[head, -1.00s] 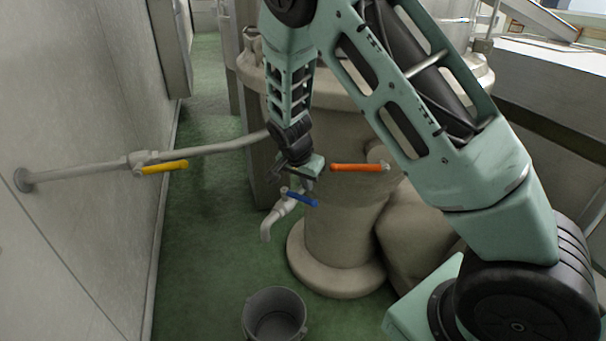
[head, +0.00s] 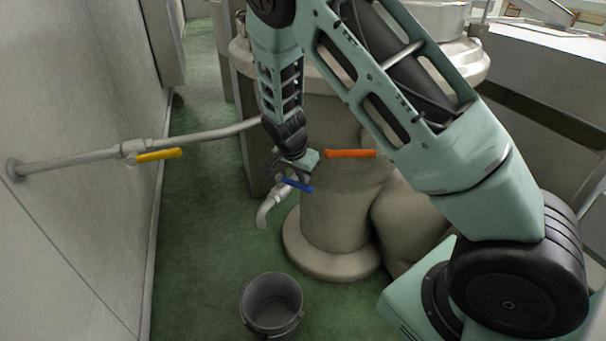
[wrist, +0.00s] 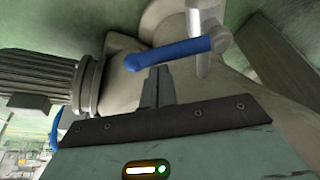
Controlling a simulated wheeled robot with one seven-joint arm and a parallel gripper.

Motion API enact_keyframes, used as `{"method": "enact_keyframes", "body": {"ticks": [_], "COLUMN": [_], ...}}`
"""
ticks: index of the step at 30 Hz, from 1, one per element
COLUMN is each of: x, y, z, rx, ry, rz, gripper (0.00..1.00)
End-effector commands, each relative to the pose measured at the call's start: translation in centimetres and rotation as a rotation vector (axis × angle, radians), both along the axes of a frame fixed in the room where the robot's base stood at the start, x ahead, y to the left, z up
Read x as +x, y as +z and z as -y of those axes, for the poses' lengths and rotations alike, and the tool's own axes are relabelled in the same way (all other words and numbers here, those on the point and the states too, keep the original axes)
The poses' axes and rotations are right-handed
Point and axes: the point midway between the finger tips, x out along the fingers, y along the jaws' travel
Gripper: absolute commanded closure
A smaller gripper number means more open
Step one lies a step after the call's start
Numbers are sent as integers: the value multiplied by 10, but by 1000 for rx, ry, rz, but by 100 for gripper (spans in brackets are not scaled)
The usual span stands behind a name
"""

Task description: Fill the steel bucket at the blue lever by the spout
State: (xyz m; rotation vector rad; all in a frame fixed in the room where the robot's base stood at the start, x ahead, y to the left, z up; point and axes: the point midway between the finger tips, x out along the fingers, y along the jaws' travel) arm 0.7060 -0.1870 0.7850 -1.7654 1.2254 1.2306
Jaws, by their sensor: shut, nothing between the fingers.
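The blue lever (head: 298,185) sits on the tap at the pale spout (head: 264,212), which bends downward beside the tank. It also shows close up in the wrist view (wrist: 178,51), just beyond my fingertips. My gripper (head: 284,174) is shut and empty, close above the lever in the head view; in the wrist view its fingers (wrist: 157,84) end beside the lever, and I cannot tell whether they touch it. The steel bucket (head: 272,302) stands upright on the floor below the spout in the picture. I see no water flowing.
An orange lever (head: 350,153) is just right of my gripper on the tank (head: 335,215). A yellow lever (head: 158,155) hangs on a pipe (head: 70,161) from the left wall. A ribbed motor (wrist: 45,80) shows in the wrist view. Green floor (head: 200,250) is clear left of the bucket.

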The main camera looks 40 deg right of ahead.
Motion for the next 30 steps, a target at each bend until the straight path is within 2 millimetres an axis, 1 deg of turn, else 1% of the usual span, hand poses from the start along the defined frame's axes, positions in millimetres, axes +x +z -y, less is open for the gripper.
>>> {"method": "enact_keyframes", "body": {"ticks": [14,30], "x": [-3,-10], "y": [0,2], "z": [-7,-29], "rx": [-1,-1], "ry": [-92,-415], "rz": [-2,-3], "gripper": [100,100]}}
